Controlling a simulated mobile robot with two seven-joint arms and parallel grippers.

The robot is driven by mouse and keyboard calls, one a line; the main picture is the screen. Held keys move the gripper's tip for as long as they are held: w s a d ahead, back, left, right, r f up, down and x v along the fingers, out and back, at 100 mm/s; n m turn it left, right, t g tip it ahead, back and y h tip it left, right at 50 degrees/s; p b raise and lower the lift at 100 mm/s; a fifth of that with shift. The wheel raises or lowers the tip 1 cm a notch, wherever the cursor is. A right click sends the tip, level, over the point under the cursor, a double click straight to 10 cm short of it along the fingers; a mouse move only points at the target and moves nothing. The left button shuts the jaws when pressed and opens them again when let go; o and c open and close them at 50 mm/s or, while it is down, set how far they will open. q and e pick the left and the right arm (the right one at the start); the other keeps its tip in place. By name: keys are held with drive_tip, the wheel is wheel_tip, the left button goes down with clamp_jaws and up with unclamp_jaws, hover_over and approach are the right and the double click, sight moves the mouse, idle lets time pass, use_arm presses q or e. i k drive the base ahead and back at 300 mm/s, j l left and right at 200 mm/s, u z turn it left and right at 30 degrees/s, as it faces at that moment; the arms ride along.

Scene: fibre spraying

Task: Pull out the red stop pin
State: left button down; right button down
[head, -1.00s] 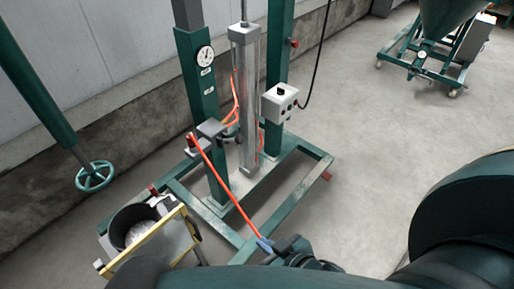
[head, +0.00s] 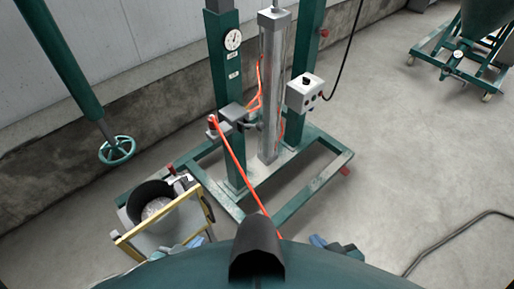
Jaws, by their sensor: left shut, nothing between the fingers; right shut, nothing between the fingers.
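A small red piece (head: 324,33) sticks out of the right side of the right green post (head: 308,45); it looks like the stop pin. Other small red ends show on the base frame at its right corner (head: 345,171) and left corner (head: 171,168), so I cannot be sure which is the pin. My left gripper (head: 194,241) is low in the picture beside the yellow-framed bin, shut and empty. My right gripper (head: 319,241) is low right of centre, shut and empty, well below the posts. My own body hides most of both arms.
A metal cylinder (head: 270,90) stands between the posts, with a grey control box (head: 304,92) beside it. An orange hose (head: 238,165) hangs in front. A yellow-framed bin (head: 127,250) stands lower left, a green handwheel (head: 117,150) left.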

sight(326, 33)
drive_tip(key=i+l+u, duration=0.1)
drive_tip(key=u, duration=0.55)
drive_tip(key=i+l+u, duration=0.15)
drive_tip(key=l+u, duration=0.2)
drive_tip(key=l, duration=0.15)
drive_tip(key=l+u, duration=0.3)
drive_tip(key=l, duration=0.2)
drive_tip(key=i+l+u, duration=0.2)
drive_tip(key=l, duration=0.9)
drive_tip(key=k, duration=0.1)
